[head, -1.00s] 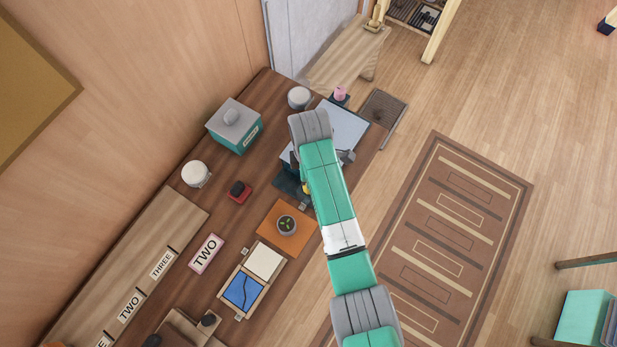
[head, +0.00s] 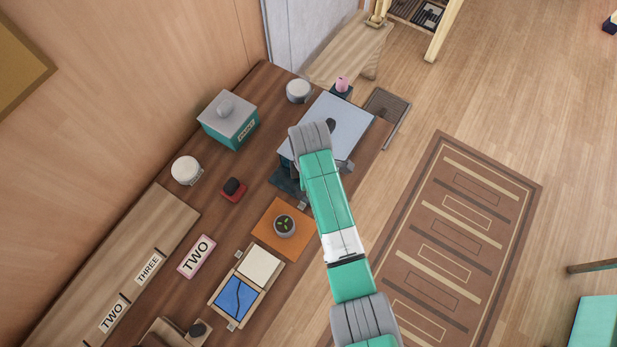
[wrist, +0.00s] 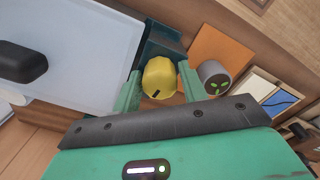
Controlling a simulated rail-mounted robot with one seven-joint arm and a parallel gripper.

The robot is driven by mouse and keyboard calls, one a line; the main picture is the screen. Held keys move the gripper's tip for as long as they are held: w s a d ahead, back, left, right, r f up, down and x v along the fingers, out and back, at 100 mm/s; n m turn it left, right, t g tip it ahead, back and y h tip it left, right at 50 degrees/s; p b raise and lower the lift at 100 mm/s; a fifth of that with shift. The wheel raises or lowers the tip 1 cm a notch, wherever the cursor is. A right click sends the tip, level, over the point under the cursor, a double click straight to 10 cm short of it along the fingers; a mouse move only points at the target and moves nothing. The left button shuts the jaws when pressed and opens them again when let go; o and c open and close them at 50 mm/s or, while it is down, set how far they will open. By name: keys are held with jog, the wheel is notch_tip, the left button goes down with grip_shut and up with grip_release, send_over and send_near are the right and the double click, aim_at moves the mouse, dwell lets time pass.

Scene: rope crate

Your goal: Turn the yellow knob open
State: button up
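The yellow knob (wrist: 159,78) shows in the wrist view as a rounded cap with a dark mark near its lower edge. My gripper (wrist: 160,84) has one green finger on each side of the knob. The fingers stand apart with what look like slim gaps to the knob, so it appears open around it. Contact is hard to make out. In the head view my arm covers the knob and the fingers. A dark teal base (head: 288,182) shows beside my arm there, and a dark teal part (wrist: 163,45) lies behind the knob in the wrist view.
A pale panel with a dark handle (head: 345,125) lies just beyond my wrist. An orange mat (head: 266,241) with a grey pot (head: 284,225) is close by. A red block (head: 233,190), a teal box (head: 229,122) and white canisters (head: 186,170) stand toward the wall.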

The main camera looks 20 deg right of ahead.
jog(key=c, duration=0.8)
jog(key=shift+a+r+m+p, duration=0.1)
jog(key=shift+r+m+p, duration=0.15)
jog(key=shift+m+p, duration=0.5)
jog(key=m+p, duration=0.1)
jog(key=m, duration=0.3)
jog(key=shift+m, duration=0.35)
jog(key=shift+f+m, duration=0.3)
jog(key=shift+m, duration=0.7)
jog(key=m+p, duration=0.2)
jog(key=m, duration=0.1)
jog(key=shift+r+m, duration=0.15)
jog(key=shift+m, duration=0.15)
jog(key=m, duration=0.3)
jog(key=shift+m, duration=0.4)
jog(key=shift+f+m, duration=0.3)
jog(key=shift+m, duration=0.1)
